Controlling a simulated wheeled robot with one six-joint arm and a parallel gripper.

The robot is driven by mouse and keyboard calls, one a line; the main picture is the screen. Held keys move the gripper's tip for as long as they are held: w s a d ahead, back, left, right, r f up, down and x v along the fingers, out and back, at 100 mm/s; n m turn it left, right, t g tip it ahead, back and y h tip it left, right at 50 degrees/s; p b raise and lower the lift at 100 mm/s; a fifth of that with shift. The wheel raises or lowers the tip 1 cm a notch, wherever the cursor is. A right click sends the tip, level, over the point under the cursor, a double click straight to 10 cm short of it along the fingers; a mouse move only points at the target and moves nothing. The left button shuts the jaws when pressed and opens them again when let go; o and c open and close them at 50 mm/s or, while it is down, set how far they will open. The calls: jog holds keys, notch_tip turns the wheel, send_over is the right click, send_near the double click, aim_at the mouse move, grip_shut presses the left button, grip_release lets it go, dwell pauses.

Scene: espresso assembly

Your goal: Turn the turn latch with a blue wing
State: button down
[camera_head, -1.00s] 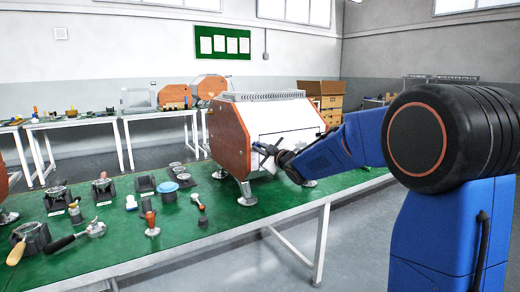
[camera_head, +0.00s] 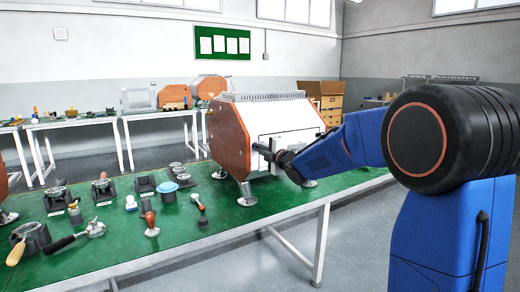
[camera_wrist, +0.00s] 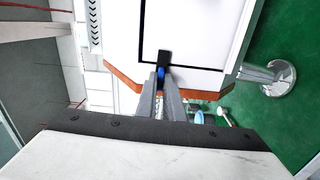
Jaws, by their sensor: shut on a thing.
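The turn latch (camera_wrist: 164,57) shows in the wrist view as a small dark piece with a blue wing (camera_wrist: 160,77), at the edge of a white panel. My gripper (camera_wrist: 164,83) is shut on the blue wing, one finger on each side, and the fingers hide part of it. In the head view my gripper (camera_head: 264,150) is at the front face of the espresso machine (camera_head: 230,138), near its wooden side. The latch itself is hidden there by my gripper.
The machine stands on metal feet (camera_head: 247,197) on a green table (camera_head: 190,232). A portafilter (camera_head: 75,241), a tamper (camera_head: 151,226) and a blue-topped cup (camera_head: 168,189) stand left of the machine. The floor right of the table is clear.

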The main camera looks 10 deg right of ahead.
jog(key=shift+f+n, duration=0.1)
jog(key=shift+n, duration=0.2)
jog(key=c, duration=1.9)
grip_release()
jog(key=shift+o, duration=0.2)
jog(key=shift+s, duration=0.1)
jog(key=v, duration=1.7)
jog(key=shift+s, duration=0.1)
jog(key=shift+s+d, duration=0.1)
